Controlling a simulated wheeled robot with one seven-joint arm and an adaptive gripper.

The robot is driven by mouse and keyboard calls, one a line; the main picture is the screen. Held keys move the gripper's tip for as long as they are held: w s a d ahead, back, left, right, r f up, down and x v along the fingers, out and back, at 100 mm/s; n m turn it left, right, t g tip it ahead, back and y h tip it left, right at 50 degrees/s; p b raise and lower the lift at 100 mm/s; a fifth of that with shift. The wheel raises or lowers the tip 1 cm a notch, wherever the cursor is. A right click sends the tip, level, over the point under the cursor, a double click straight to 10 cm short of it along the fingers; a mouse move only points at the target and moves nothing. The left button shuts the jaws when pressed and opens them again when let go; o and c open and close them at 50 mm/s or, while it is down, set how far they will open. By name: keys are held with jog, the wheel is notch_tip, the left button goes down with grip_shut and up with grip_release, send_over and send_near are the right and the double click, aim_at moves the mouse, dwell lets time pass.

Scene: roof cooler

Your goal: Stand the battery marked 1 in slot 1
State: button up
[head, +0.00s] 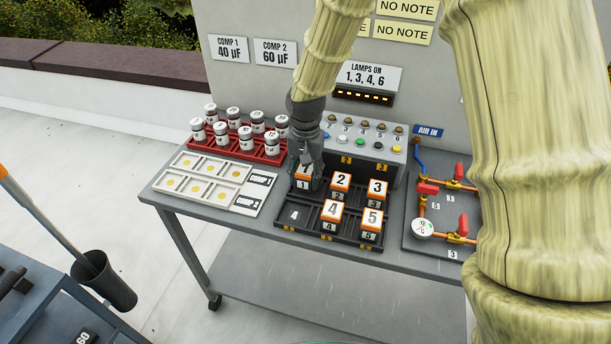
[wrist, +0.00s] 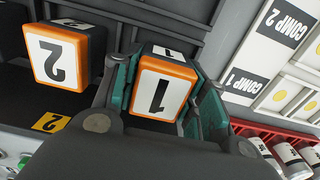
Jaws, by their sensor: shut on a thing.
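The battery marked 1 (head: 303,184), a block with an orange-rimmed white top, is upright between the fingers of my gripper (head: 305,165). In the wrist view, green-padded fingers press on opposite sides of the battery (wrist: 160,92). It is at the back left of the black slotted tray (head: 312,222), left of the battery marked 2 (head: 341,181), which also shows in the wrist view (wrist: 60,60). Its top looks about level with battery 2's. Its foot and the slot under it are hidden, so I cannot tell whether it touches the bottom.
Batteries marked 3 (head: 377,188), 4 (head: 332,211) and 5 (head: 372,219) stand in the tray; its front left slot is empty. A white board (head: 245,203) and a red rack (head: 270,157) of canisters are left. A button panel (head: 380,148) rises behind, valves (head: 427,189) right.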

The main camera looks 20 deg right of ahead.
aim_at(306, 168)
jog(key=shift+s+f, duration=0.2)
jog(key=shift+f, duration=0.05)
jog(key=shift+w+f, duration=0.35)
jog(key=shift+f, duration=0.1)
jog(key=shift+s, duration=0.2)
jog(key=o, duration=1.3)
jog(key=shift+w+f, duration=0.1)
jog(key=shift+f, duration=0.05)
jog(key=shift+c, duration=0.2)
notch_tip(306, 168, up, 13)
jog(key=shift+f+b, duration=0.2)
jog(key=shift+b, duration=0.7)
